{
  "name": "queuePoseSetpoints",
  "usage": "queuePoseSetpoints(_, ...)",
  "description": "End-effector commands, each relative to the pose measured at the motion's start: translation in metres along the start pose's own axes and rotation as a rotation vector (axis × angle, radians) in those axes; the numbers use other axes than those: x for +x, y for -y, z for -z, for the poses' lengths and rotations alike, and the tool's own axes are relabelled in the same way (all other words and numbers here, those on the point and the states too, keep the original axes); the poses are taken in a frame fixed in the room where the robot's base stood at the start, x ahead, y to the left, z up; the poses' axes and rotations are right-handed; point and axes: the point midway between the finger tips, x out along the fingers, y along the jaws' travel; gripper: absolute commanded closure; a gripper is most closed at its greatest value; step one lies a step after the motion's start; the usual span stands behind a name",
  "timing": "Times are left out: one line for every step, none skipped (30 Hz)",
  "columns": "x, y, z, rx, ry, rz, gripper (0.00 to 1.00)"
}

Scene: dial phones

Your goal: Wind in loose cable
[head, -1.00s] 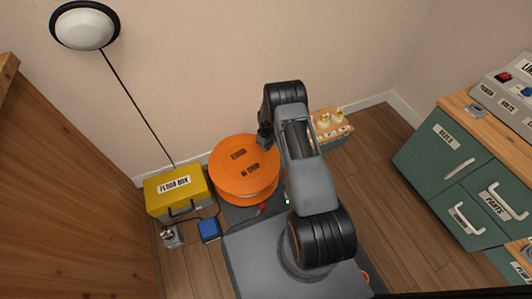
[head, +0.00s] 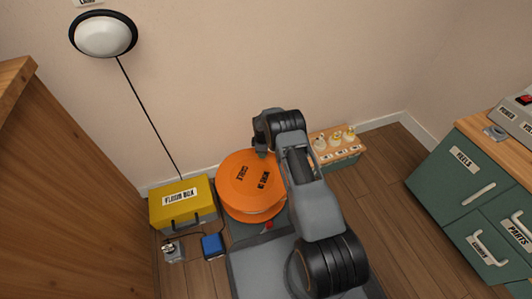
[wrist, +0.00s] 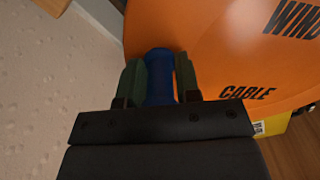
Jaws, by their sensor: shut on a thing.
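A large orange cable reel (head: 247,183), its top lettered "CABLE" and "WIND IN", lies flat near the wall, left of my arm. It also fills the upper right of the wrist view (wrist: 220,50). My gripper (head: 261,152) is over the reel's far edge. In the wrist view my gripper (wrist: 160,78) is shut on a blue upright handle (wrist: 159,75) at the reel's rim, one finger on each side. A thin dark cable (head: 196,234) shows on the floor by the floor box. My arm hides the reel's right edge.
A yellow-topped floor box (head: 183,200) stands left of the reel, with a small blue box (head: 213,245) and a grey metal device (head: 173,250) before it. A wooden rack (head: 337,146) stands right behind my arm. Green drawers (head: 480,190) are at right, with bare floor between.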

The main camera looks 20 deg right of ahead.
Motion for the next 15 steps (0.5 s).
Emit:
queuePoseSetpoints(0.0004,-0.0003,0.0014,-0.013,0.001,-0.002,1.00)
queuePoseSetpoints(0.0003,-0.0001,0.0023,-0.017,0.001,-0.002,1.00)
queuePoseSetpoints(0.0002,0.0002,0.0033,-0.023,0.001,-0.002,1.00)
queuePoseSetpoints(0.0001,0.0003,0.0039,-0.026,0.001,-0.002,1.00)
queuePoseSetpoints(0.0000,0.0004,0.0043,-0.028,0.001,-0.003,1.00)
queuePoseSetpoints(-0.0001,0.0006,0.0048,-0.030,0.001,-0.003,1.00)
queuePoseSetpoints(-0.0001,0.0006,0.0051,-0.032,0.001,-0.003,1.00)
queuePoseSetpoints(-0.0002,0.0007,0.0053,-0.033,0.001,-0.003,1.00)
queuePoseSetpoints(-0.0002,0.0008,0.0055,-0.033,0.001,-0.003,1.00)
queuePoseSetpoints(-0.0003,0.0008,0.0056,-0.034,0.001,-0.003,1.00)
queuePoseSetpoints(-0.0003,0.0008,0.0057,-0.034,0.001,-0.003,1.00)
queuePoseSetpoints(-0.0003,0.0008,0.0058,-0.034,0.002,-0.003,1.00)
queuePoseSetpoints(-0.0003,0.0009,0.0058,-0.034,0.002,-0.003,1.00)
queuePoseSetpoints(-0.0003,0.0009,0.0058,-0.033,0.002,-0.003,1.00)
queuePoseSetpoints(-0.0003,0.0009,0.0059,-0.033,0.002,-0.003,1.00)
